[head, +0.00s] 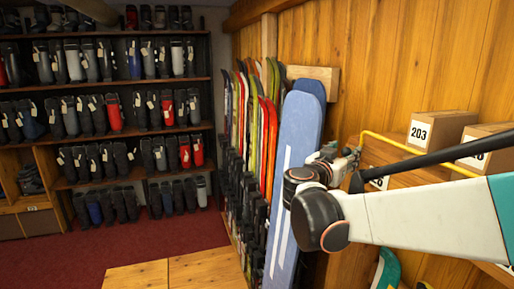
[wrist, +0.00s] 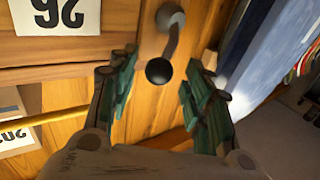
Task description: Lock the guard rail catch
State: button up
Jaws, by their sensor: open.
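The catch shows in the wrist view as a grey curved lever (wrist: 172,42) with a dark round knob (wrist: 160,71) at one end and a rounded grey end at the other, against a wooden post. My gripper (wrist: 161,62) is open, with its green fingers on either side of the knob and a visible gap on both sides. Part of the rail (wrist: 60,117) crosses the lower wrist view.
Numbered cardboard boxes, one marked 203 (head: 437,127), stand on the right behind the rail. A blue board (head: 292,150) leans close beside my gripper, with several skis (head: 258,120) beyond it. Boot shelves line the left. Red carpet (head: 60,255) is clear.

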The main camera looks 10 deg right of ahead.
jog(key=shift+w+d, duration=0.25)
jog(key=shift+d, duration=0.05)
grip_shut()
jog(key=shift+w+a+r+n+g+y+p, duration=0.15)
jog(key=shift+w+r+n+g+y+p, duration=0.25)
jog(key=shift+n, duration=0.3)
jog(key=shift+w+n+g, duration=0.3)
jog(key=shift+n+g, duration=0.1)
jog(key=shift+n, duration=0.2)
grip_release()
